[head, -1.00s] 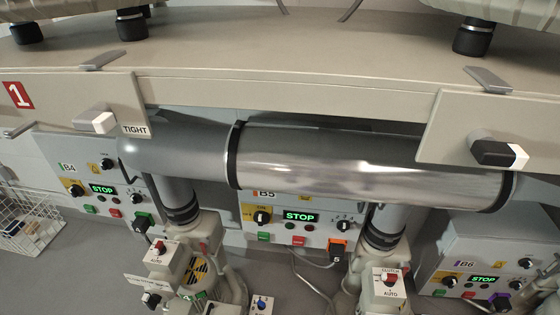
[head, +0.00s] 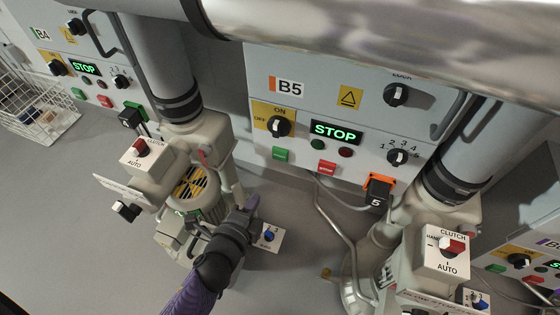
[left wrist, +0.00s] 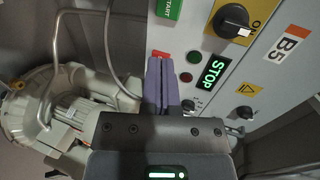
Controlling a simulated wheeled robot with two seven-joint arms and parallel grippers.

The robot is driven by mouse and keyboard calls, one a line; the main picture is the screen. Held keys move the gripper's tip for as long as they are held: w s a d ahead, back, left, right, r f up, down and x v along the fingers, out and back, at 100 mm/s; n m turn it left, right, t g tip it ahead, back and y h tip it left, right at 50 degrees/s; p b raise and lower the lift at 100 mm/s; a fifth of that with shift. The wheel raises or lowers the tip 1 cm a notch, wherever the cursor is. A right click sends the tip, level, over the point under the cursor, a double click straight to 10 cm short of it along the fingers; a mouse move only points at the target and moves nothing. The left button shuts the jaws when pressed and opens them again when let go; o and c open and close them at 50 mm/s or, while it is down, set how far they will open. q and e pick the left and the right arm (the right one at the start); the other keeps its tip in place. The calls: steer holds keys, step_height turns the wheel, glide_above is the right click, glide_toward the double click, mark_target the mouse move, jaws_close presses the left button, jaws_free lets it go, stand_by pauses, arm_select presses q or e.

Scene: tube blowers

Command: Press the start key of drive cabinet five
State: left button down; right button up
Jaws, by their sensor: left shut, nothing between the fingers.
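Drive cabinet B5 (head: 315,108) stands in the middle of the head view, its display (head: 336,132) reading STOP in green. Its green start key (head: 281,154) is at the lower left of the panel, with a red key (head: 326,168) to its right. My left gripper (head: 252,203) is shut and empty, below and left of the green key and apart from it in this view. In the left wrist view the shut fingers (left wrist: 157,62) point toward the panel and partly cover the red key (left wrist: 160,54). The green key marked START (left wrist: 168,9) is at the top edge.
A large metal pipe (head: 400,45) crosses above the cabinet. Blower units with clutch switches stand at left (head: 145,155) and right (head: 447,250). Cabinet B4 (head: 50,48) is at the left.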

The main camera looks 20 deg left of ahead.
arm_select(q)
steer(key=b, duration=0.5)
glide_toward(280, 156)
step_height(280, 156, down, 3)
steer(key=w, duration=0.2)
steer(key=w+b, duration=0.1)
steer(key=w, duration=0.3)
steer(key=shift+r, duration=0.1)
steer(key=shift+w+d+r, duration=0.1)
steer(key=shift+w+r, duration=0.05)
steer(key=shift+w, duration=0.2)
arm_select(e)
steer(key=shift+g, duration=0.3)
steer(key=x, duration=0.5)
steer(key=shift+s+f, duration=0.15)
steer(key=shift+s, duration=0.3)
arm_select(q)
steer(key=shift+r, duration=0.1)
arm_select(e)
steer(key=shift+a, duration=0.15)
